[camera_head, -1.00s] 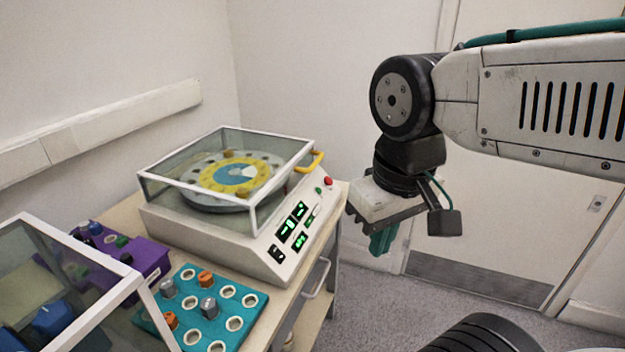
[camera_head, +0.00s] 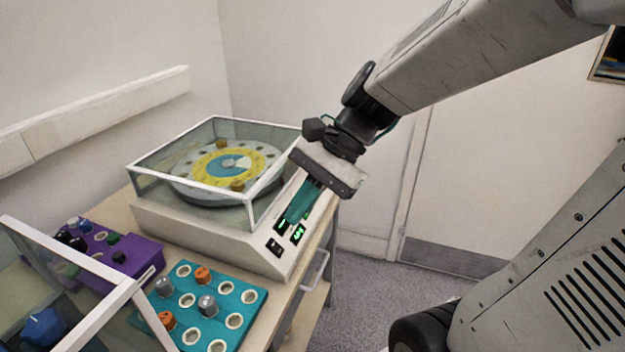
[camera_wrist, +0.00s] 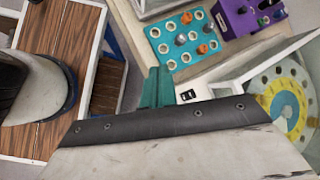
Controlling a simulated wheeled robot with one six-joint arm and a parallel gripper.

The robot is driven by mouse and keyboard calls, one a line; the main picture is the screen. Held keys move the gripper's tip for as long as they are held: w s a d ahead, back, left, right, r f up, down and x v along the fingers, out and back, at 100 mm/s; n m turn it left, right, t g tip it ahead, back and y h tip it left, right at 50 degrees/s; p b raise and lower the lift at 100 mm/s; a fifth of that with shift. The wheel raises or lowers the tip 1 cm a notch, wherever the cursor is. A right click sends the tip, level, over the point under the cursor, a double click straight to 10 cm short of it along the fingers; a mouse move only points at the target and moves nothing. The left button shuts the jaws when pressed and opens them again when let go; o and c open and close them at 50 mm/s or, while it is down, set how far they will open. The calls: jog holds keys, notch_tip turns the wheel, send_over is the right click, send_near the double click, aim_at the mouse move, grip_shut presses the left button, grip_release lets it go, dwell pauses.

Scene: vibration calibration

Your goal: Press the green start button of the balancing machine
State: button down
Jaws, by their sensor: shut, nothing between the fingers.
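The balancing machine (camera_head: 180,226) stands on a wooden bench, with a clear lid over a round yellow and grey disc (camera_head: 228,166). Its sloping front panel shows green-lit displays (camera_head: 298,234) and a black switch (camera_head: 274,247). My gripper (camera_head: 299,212) is over this panel, teal fingers shut and empty, pointing down. Whether the fingertips touch the panel cannot be told. The green start button is hidden behind my gripper in the head view. In the wrist view the fingers (camera_wrist: 157,88) show beside the panel's black switch (camera_wrist: 188,95); no green button shows there.
A teal tray (camera_head: 249,297) with grey and orange knobbed pieces lies in front of the machine. A purple block (camera_head: 140,262) with knobs is to its left. A clear-walled case (camera_head: 85,258) stands at the near left. Open floor (camera_head: 365,290) lies right of the bench.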

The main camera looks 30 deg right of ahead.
jog(key=w+d+f+m+t+y, duration=0.2)
jog(key=w+d+m+t, duration=0.25)
jog(key=w+m, duration=0.4)
jog(key=w+d+f+m+t+y, duration=0.15)
jog(key=w+d+m+t, duration=0.25)
jog(key=w+d+m, duration=0.4)
jog(key=w+d+f+m+t+h, duration=0.2)
jog(key=d+f+m+t, duration=0.1)
jog(key=d+m, duration=0.4)
jog(key=w+d+f+m+t+h, duration=0.2)
jog(key=d+f+m+t+h, duration=0.1)
jog(key=d+m, duration=0.4)
jog(key=shift+w+d+f+m+t+h, duration=0.3)
jog(key=shift+w+f+m+t+h, duration=0.1)
jog(key=shift+f+m+t, duration=0.25)
jog(key=shift+a+y, duration=0.1)
jog(key=shift+y, duration=0.15)
jog(key=shift+w+a+f, duration=0.6)
jog(key=shift+w+f, duration=0.2)
jog(key=shift+f, duration=0.25)
jog(key=shift+w+a+f, duration=0.6)
jog(key=shift+w+f, duration=0.15)
jog(key=shift+f, duration=0.35)
jog(key=shift+w+a+f, duration=0.6)
jog(key=shift+w+f, duration=0.2)
jog(key=shift+f, duration=0.25)
jog(key=shift+f, duration=0.1)
jog(key=shift+w+a+f, duration=0.15)
jog(key=shift+w+f, duration=0.05)
jog(key=shift+w, duration=0.05)
